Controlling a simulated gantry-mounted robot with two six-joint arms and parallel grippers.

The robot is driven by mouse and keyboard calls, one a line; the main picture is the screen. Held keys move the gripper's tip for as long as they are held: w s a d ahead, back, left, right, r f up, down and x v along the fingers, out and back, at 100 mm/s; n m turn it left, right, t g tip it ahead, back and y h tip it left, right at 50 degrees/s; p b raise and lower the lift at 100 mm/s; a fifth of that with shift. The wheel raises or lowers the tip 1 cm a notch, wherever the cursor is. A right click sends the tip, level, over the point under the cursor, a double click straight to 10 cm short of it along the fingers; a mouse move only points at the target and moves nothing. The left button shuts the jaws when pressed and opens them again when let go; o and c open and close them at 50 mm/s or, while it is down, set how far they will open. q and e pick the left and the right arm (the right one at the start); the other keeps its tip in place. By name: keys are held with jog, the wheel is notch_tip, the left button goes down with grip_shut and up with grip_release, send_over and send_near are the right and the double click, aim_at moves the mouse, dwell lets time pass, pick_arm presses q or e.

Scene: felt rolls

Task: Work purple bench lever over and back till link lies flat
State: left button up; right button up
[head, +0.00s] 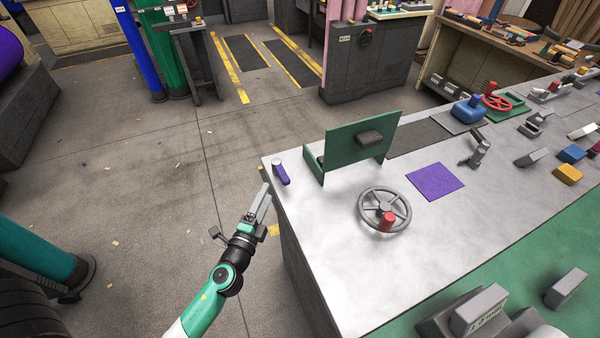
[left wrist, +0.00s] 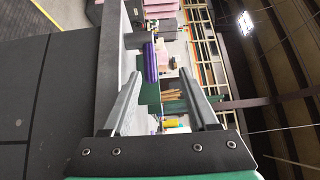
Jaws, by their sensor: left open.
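My left gripper (head: 266,188) is off the bench's left edge, just left of and below the lever in the head view. Its jaws are open and empty, and the lever appears between the fingers (left wrist: 160,80) in the wrist view, apart from them. I cannot make out the link. My right gripper is not in view.
A green upright panel (head: 345,145) with a grey block stands right of the lever. A grey handwheel (head: 364,204) with a red knob and a purple square (head: 435,182) are farther right. The floor (head: 130,220) left of the bench is open.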

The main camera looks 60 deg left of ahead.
aim_at(283, 176)
pick_arm(q)
jog(key=shift+m+h, duration=0.4)
jog(key=shift+h, duration=0.1)
jog(key=x, duration=0.3)
jog(key=f+x, duration=0.1)
jog(key=x, duration=0.2)
jog(key=w+d+x, duration=0.1)
jog(key=x, duration=0.3)
jog(key=shift+f, duration=0.2)
grip_shut()
dwell(0.7)
